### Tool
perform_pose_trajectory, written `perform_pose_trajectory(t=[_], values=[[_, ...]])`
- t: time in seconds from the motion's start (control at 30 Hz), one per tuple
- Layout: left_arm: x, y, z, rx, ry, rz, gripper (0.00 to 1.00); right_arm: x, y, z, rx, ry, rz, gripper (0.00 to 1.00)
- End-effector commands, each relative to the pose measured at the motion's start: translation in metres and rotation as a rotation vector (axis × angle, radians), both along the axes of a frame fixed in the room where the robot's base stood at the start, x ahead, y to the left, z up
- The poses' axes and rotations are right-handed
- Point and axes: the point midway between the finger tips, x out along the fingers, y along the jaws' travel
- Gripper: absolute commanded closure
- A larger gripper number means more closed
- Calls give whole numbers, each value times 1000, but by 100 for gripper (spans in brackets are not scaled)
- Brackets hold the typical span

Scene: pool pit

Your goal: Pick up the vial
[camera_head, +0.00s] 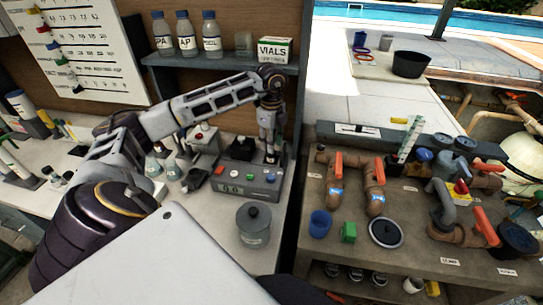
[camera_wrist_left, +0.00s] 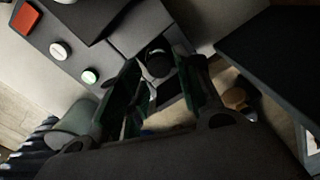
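My left gripper (camera_head: 270,155) points down at the back right of a grey device (camera_head: 235,185) with coloured buttons and a display. In the left wrist view its two green-padded fingers (camera_wrist_left: 160,95) stand apart. A dark round piece (camera_wrist_left: 158,62) shows between and beyond them, at the device (camera_wrist_left: 95,45). It may be the vial's cap or part of the device; I cannot tell. I cannot make out the vial's body clearly, as the fingers and shadow cover that spot. My right gripper is not in view.
A lidded grey jar (camera_head: 254,222) stands in front of the device. A shelf (camera_head: 165,60) behind holds bottles and a VIALS box (camera_head: 274,50). A pipe-covered bench (camera_head: 310,225) is to the right, across a gap. Small flasks (camera_head: 153,166) stand left of the device.

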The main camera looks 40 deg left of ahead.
Motion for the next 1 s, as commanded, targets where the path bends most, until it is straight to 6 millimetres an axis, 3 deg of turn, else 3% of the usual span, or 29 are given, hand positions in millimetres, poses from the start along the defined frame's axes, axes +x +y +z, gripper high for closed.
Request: perform_pose_trajectory(t=[0.27, 0.6, 1.0], values=[[-2, -1, -16, 1, 3, 0, 66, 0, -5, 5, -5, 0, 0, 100], [-2, -2, -49, 0, 1, 0, 66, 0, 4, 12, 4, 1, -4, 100], [-2, -2, -52, 0, 0, 0, 66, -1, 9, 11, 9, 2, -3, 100]])
